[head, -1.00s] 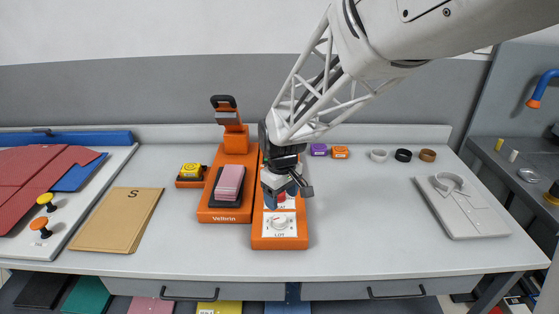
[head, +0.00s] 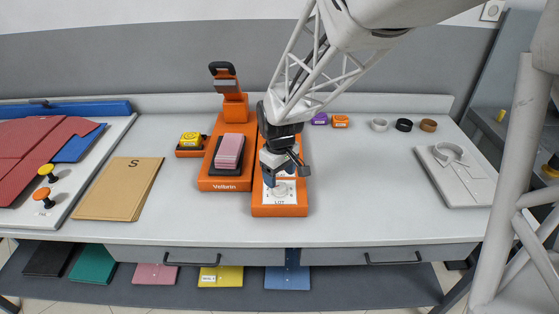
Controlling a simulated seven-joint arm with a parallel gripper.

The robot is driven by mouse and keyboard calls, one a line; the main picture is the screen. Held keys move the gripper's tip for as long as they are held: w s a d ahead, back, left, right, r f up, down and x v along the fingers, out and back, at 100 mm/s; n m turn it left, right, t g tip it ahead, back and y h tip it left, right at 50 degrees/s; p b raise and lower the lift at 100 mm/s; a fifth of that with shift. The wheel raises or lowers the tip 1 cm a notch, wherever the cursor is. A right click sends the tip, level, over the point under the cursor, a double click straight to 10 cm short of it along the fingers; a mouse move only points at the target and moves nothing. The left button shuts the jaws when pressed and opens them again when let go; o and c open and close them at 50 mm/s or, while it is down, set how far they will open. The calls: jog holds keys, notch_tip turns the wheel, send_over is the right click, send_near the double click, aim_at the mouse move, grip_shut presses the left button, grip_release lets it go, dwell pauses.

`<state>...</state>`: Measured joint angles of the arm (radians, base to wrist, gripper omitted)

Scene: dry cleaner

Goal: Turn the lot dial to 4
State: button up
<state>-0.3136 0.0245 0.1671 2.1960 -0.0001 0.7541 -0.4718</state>
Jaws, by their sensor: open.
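The lot dial (head: 281,189) is a round pale knob on the white "LOT" plate at the front of an orange unit (head: 262,211) on the counter. Its number setting is too small to read. My gripper (head: 287,177) is open, just above and behind the dial, with its dark fingers pointing down over the plate. I cannot tell whether a finger touches the dial. The gripper and arm hide the middle and back of the orange unit.
Left of it stands an orange "Velbrin" press (head: 225,185) with a pink block (head: 229,151). A yellow tape-like item (head: 190,140) and brown "S" envelopes (head: 118,190) lie further left. Rings (head: 404,125) and a grey board (head: 455,180) are right. The counter front right is clear.

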aim_at(280, 186)
jog(key=shift+f, duration=2.1)
jog(key=c, duration=0.9)
